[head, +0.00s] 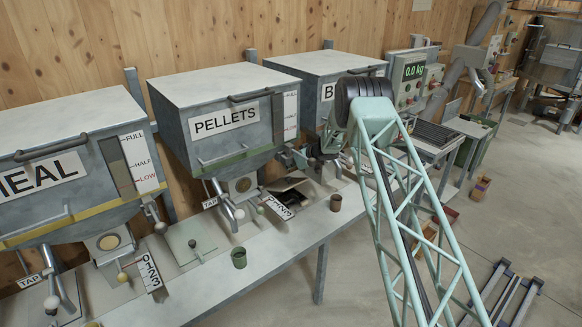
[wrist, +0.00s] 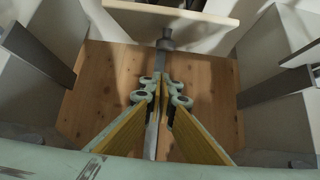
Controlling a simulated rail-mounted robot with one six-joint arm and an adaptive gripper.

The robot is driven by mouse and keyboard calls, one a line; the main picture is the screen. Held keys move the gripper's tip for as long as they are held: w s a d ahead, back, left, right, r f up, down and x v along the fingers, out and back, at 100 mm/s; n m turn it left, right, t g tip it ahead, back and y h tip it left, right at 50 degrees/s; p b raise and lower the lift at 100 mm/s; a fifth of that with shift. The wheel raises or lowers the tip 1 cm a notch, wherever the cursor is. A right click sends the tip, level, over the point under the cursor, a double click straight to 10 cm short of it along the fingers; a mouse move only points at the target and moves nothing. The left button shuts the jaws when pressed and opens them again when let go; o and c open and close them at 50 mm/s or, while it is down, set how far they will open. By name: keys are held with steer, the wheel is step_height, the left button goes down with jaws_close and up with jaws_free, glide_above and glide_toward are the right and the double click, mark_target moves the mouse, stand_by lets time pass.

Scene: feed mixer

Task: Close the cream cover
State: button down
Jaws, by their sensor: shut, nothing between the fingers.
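A cream flat panel (wrist: 190,17), which looks like the cream cover, spans the top of the wrist view, tilted and seen partly edge-on. A grey rod with a round collar (wrist: 165,44) lies under it, in line with my fingers. My gripper (wrist: 161,87) is shut and empty, its yellow-padded fingers meeting at the tips below the panel. I cannot tell whether the tips touch the rod. In the head view my arm hides much of the area around the gripper, and I cannot make out the cream cover there.
Grey hoppers marked MEAL (head: 60,180) and PELLETS (head: 215,120), plus a third (head: 310,75) partly hidden, stand above a long bench (head: 260,265). A scale display (head: 413,72) reads 0.0 kg.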

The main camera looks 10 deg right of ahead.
mark_target(291, 184)
steer(key=shift+s+d+f+b, duration=0.15)
steer(key=shift+s+f, duration=0.1)
steer(key=shift+f, duration=0.35)
steer(key=shift+s+d+f+b, duration=0.1)
steer(key=shift+s+f, duration=0.1)
steer(key=shift+f, duration=0.45)
steer(key=shift+s+d+f+b, duration=0.15)
steer(key=shift+s+f, duration=0.1)
steer(key=shift+f, duration=0.35)
steer(key=shift+s+f+b, duration=0.15)
steer(key=shift+f+b, duration=0.1)
steer(key=shift+b, duration=0.25)
steer(key=shift+f, duration=0.15)
steer(key=shift+s+d+b, duration=0.1)
steer(key=shift+b, duration=0.3)
